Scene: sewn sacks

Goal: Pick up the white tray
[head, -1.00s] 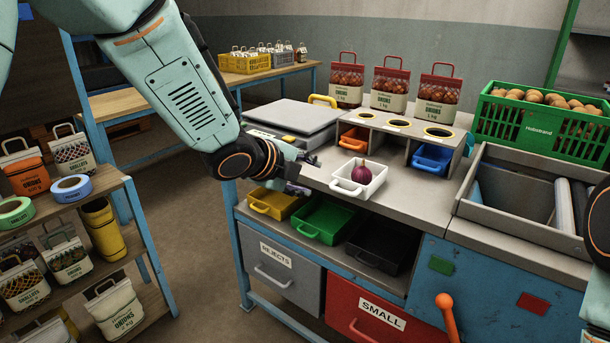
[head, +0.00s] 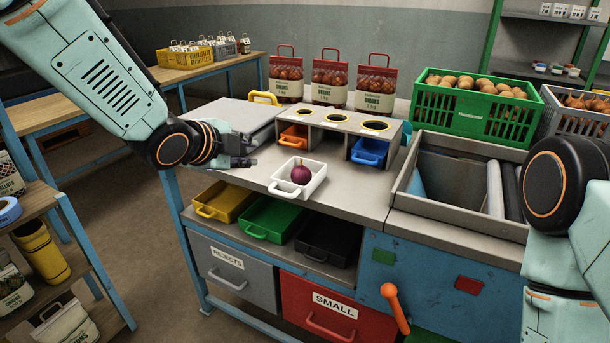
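The white tray (head: 313,183) sits on the grey workbench top, with its handle toward the front left. A purple onion (head: 301,174) lies in it. My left gripper (head: 254,152) is to the left of the tray and apart from it, above the bench near the scale. Its fingers are small and dark here, and I cannot tell whether they are open or shut. My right arm shows at the right edge, but its gripper is out of view.
A flat scale (head: 238,118) is left. A metal trough (head: 450,190) and green crate (head: 476,107) are right. The bench right of the tray is clear.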

